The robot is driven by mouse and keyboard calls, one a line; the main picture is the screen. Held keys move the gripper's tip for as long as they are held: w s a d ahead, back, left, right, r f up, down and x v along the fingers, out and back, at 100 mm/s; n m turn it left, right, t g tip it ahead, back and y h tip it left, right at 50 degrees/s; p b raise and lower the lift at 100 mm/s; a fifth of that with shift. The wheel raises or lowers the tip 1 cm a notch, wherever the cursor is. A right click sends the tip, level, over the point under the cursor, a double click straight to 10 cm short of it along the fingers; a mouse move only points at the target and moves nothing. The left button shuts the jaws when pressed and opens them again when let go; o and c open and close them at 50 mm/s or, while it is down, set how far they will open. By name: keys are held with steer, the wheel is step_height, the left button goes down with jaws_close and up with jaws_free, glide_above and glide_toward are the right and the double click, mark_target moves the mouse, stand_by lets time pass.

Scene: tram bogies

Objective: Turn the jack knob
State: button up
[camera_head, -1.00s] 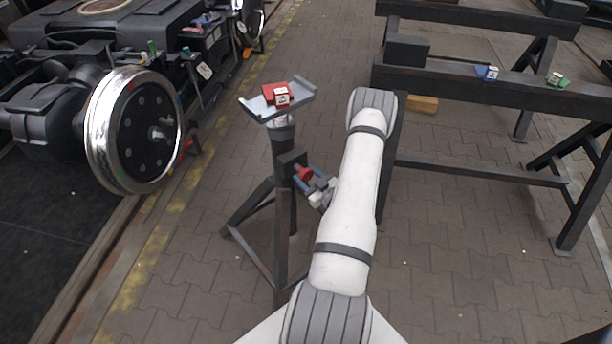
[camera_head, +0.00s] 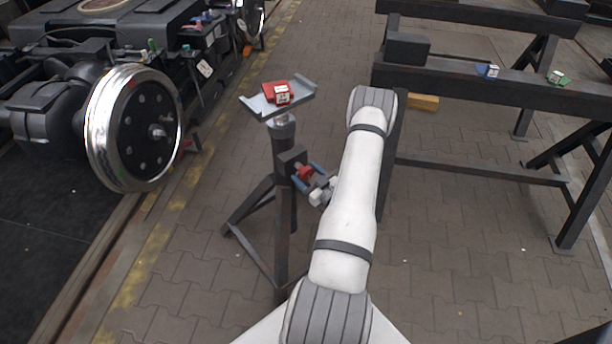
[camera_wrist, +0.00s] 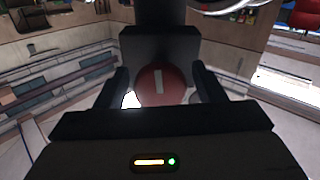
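The red jack knob (camera_head: 304,173) sits on a dark block on the side of the jack stand's post (camera_head: 283,200). My gripper (camera_head: 309,178) reaches it from the right, with one blue-tipped finger on either side of the knob. In the wrist view the round knob (camera_wrist: 166,86) shows a pale upright mark on its face and lies between the two dark fingers of my gripper (camera_wrist: 162,90). Gaps show between the fingers and the knob, so the gripper looks open around it. The knob's lower part is hidden behind the gripper body.
The jack's grey tray (camera_head: 262,105) holds a red item with a white block (camera_head: 281,94). A wheel (camera_head: 134,130) on a bogie stands at left. Dark trestles (camera_head: 480,88) stand at right, behind my arm. Paved floor is clear between.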

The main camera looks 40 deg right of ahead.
steer(key=shift+o, duration=0.2)
steer(key=s, duration=0.8)
stand_by(0.4)
